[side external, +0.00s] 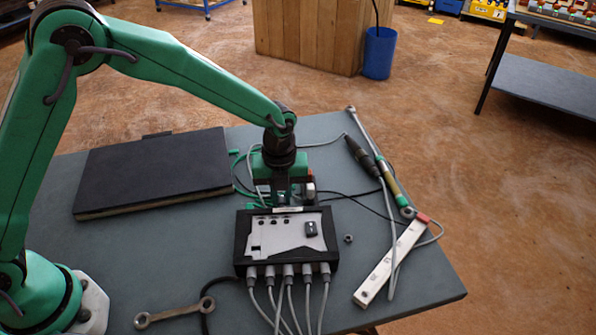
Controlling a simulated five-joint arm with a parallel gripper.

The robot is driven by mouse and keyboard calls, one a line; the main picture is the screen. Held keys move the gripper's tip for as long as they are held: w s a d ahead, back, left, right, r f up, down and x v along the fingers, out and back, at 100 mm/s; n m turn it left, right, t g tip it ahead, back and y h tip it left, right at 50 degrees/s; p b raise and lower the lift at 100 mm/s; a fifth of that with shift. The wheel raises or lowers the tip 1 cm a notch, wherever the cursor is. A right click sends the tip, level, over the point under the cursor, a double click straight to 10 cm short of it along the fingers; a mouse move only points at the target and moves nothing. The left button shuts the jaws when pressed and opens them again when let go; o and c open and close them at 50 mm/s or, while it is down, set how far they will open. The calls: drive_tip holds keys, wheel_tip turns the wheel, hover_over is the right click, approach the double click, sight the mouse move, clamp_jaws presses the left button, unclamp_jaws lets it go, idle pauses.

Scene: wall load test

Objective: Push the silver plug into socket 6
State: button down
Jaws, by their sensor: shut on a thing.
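A black-framed box with a grey top panel (272,236) sits near the table's front. Several silver plugs with grey cables (289,271) sit along its front edge. My green gripper (281,197) points down at the box's back edge. It is shut on the silver plug, which is mostly hidden between the jaws and behind the box. A grey cable shows beside the gripper. I cannot make out socket 6 or its number, nor whether the held plug touches the box.
A dark flat panel (155,172) lies at the back left. A wrench (175,313) lies at the front left. A white bar (391,262), a nut (348,239), a black cable connector (361,155) and a long rod tool lie at the right. Loose cables run behind the box.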

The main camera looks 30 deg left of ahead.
drive_tip(key=shift+s+d, duration=0.5)
drive_tip(key=shift+s, duration=0.2)
idle(2.3)
drive_tip(key=c, duration=1.3)
unclamp_jaws()
drive_tip(key=c, duration=0.3)
drive_tip(key=shift+r, duration=0.15)
drive_tip(key=shift+r, duration=3.4)
